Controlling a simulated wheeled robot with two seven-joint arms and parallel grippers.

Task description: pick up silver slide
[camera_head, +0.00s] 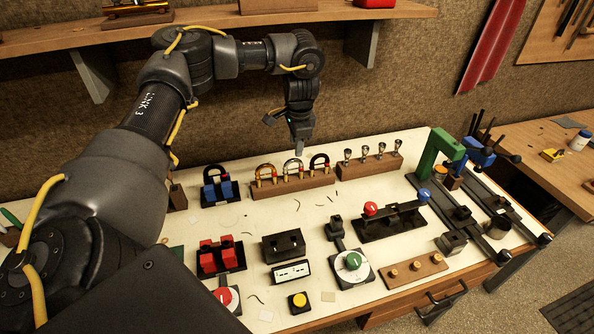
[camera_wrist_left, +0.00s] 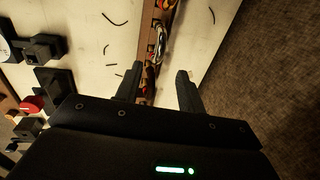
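The silver slide (camera_head: 293,166) is a U-shaped tube standing in the middle of a wooden rack (camera_head: 291,187), between a brass-and-red slide (camera_head: 265,173) and a dark slide with red (camera_head: 319,162). A pale curved piece that looks like the silver slide (camera_wrist_left: 160,40) shows in the left wrist view, ahead of the fingers. My left gripper (camera_head: 299,151) points down above and close to the rack. Its two fingers (camera_wrist_left: 160,70) are apart in the wrist view, with nothing visible held between them. My right gripper is not in view.
A wooden rack with several silver cups (camera_head: 370,166) stands right of the slides. A blue-padded black holder (camera_head: 219,188) stands left. Red-padded holder (camera_head: 220,256), black block (camera_head: 283,246) and red-blue fixture (camera_head: 390,222) stand nearer. A shelf (camera_head: 215,22) runs above.

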